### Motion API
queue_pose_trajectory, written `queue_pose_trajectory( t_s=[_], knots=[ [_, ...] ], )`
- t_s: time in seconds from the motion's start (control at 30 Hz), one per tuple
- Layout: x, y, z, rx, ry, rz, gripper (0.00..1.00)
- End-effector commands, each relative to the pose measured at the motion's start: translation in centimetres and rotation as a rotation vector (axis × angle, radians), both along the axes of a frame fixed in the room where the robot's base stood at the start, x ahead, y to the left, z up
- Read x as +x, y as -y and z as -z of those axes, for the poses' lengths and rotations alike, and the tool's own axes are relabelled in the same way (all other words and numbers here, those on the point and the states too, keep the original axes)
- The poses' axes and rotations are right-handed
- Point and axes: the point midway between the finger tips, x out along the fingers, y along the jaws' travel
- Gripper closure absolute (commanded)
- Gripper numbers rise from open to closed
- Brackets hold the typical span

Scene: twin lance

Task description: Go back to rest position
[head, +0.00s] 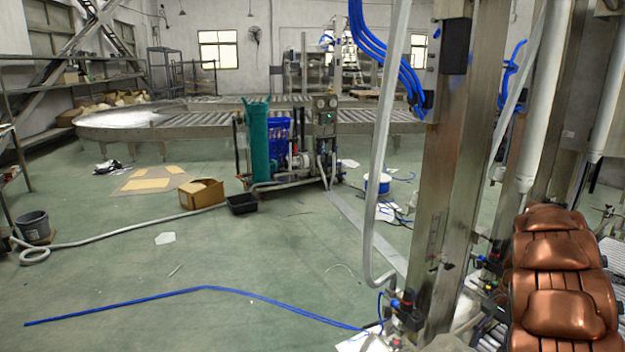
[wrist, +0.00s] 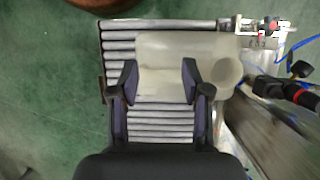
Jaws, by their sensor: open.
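My gripper (wrist: 160,78) is in the wrist view, with its two dark fingers apart. A whitish translucent container (wrist: 180,50) lies on its side below the fingers, with its round end toward the right. The fingertips overlap the container in the picture; I cannot tell whether they touch it. It lies across the metal rollers of a conveyor (wrist: 155,125). My gripper does not show in the head view.
Steel posts (head: 450,170) with hoses stand close on the right in the head view. A blue hose (head: 205,290) lies on the green floor. A cardboard box (head: 201,193) and black bin (head: 242,204) stand farther back. The left-centre floor is mostly clear.

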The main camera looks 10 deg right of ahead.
Motion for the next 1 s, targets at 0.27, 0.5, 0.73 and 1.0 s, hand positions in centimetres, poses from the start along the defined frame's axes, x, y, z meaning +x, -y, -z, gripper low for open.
queue_pose_trajectory(
  t_s=[0.27,0.5,0.73,1.0],
  knots=[
    [-0.1,-3.2,-2.0,-0.032,-0.009,-0.069,0.53],
    [-0.9,-8.3,-4.7,-0.073,-0.007,-0.182,0.53],
    [-3.1,-14.4,-7.2,-0.097,0.002,-0.328,0.53],
    [-6.8,-21.3,-8.9,-0.109,0.028,-0.529,0.53]
  ],
)
